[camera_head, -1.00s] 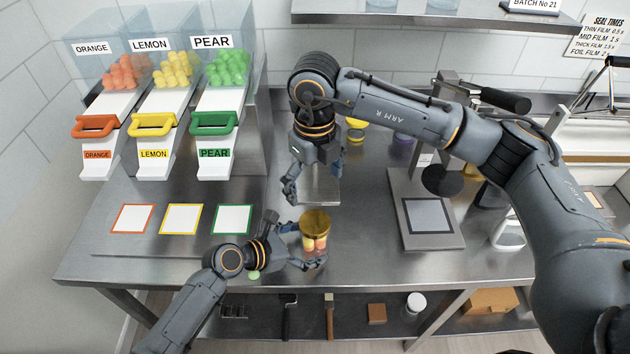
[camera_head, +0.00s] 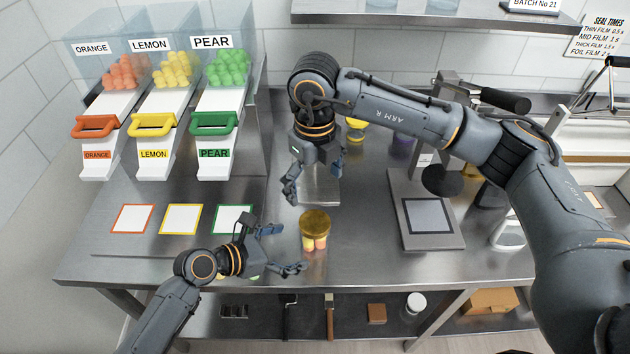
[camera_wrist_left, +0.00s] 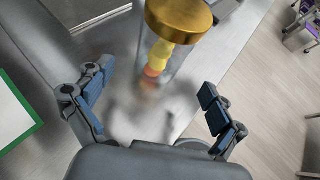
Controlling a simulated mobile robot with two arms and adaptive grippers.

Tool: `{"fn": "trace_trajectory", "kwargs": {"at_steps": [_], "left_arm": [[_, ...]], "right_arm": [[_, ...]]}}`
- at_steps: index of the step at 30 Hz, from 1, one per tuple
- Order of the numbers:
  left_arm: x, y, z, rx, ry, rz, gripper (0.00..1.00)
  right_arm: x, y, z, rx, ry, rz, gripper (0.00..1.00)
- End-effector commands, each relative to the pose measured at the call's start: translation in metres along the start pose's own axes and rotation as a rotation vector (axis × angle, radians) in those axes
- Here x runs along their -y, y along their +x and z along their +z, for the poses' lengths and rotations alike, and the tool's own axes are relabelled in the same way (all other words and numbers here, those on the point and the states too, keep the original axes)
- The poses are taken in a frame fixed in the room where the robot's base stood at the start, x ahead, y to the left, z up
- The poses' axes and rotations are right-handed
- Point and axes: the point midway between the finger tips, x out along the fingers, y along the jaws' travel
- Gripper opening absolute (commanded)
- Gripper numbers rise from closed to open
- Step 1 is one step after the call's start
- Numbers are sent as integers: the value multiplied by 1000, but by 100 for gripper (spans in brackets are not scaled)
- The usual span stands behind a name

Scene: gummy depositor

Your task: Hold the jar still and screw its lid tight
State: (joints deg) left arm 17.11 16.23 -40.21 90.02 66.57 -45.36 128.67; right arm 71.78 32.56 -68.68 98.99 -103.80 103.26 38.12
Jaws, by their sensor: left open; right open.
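The jar (camera_head: 314,243) stands upright near the front edge of the steel table, with orange and yellow gummies inside. Its gold lid (camera_head: 315,222) sits on top; how tight it is cannot be told. In the left wrist view the gold lid (camera_wrist_left: 179,18) and the clear jar (camera_wrist_left: 150,75) are beyond the open fingers. My left gripper (camera_head: 286,248) is open and empty, just left of the jar and apart from it. My right gripper (camera_head: 313,188) is open and empty, pointing down behind and above the jar.
Three gummy dispensers with orange (camera_head: 94,126), yellow (camera_head: 152,124) and green (camera_head: 213,123) handles stand at the left. Coloured-framed squares lie before them, the green one (camera_head: 233,217) near my left gripper. A scale (camera_head: 430,215) stands right of the jar. The lower shelf holds tools.

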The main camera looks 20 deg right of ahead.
Motion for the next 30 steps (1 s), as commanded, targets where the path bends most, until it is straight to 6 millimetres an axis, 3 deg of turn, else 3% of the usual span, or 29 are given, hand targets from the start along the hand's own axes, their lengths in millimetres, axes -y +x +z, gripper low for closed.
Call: {"fn": "trace_trajectory", "kwargs": {"at_steps": [6,12,30], "left_arm": [[0,-44,-1,-1,1,0,94],[0,-63,0,0,1,0,94],[2,-65,0,-2,10,-1,94]], "right_arm": [[0,0,0,0,0,0,92],[0,0,0,0,0,0,92],[-6,2,0,3,-8,21,92]]}}
